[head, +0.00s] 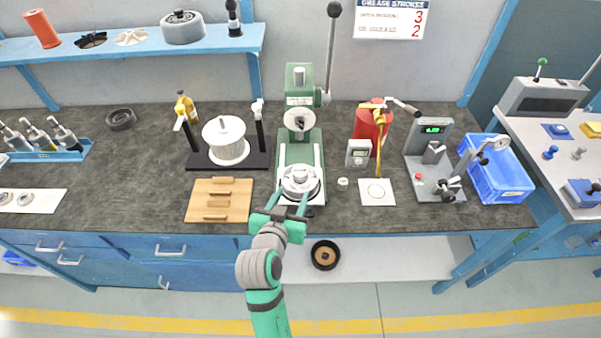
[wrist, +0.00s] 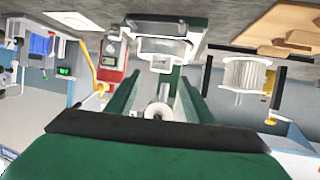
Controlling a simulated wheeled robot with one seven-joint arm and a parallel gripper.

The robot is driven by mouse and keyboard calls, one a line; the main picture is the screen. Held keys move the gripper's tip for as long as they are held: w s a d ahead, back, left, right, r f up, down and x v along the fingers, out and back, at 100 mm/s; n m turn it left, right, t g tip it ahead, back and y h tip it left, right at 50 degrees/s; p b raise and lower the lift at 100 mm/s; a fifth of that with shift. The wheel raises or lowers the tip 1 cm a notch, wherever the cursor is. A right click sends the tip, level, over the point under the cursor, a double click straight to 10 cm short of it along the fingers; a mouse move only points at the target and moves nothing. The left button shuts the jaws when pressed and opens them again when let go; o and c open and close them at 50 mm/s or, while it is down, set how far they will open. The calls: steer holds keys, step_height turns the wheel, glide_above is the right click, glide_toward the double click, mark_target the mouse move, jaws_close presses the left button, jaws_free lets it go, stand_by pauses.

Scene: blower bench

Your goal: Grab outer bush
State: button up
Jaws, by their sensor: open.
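No part is clearly marked as the outer bush. A small silver ring-shaped part (head: 342,184) stands on the bench just right of the green press (head: 299,85). Round silver parts (head: 300,181) sit on the press base, and a pale cup-shaped part shows there in the wrist view (wrist: 160,48). My gripper (head: 290,197) is open at the front of the press base, its fingers to either side of the lower front of these parts. I see nothing held. Contact cannot be told.
A wooden block board (head: 233,200) and a spool stand (head: 227,160) are left of the press. A red grease can (head: 367,130), a white square plate (head: 377,192), a gauge stand (head: 436,190) and a blue crate (head: 500,185) are right. The bench's left-centre is clear.

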mark_target(298, 176)
steer(key=shift+a+r+x, duration=0.1)
steer(key=shift+r+x, duration=0.05)
steer(key=shift+x, duration=2.6)
steer(key=shift+a+r+x, duration=0.1)
steer(key=shift+r+x, duration=0.05)
steer(key=shift+x, duration=2.6)
steer(key=shift+w, duration=0.2)
steer(key=c, duration=1.1)
steer(key=shift+r, duration=0.1)
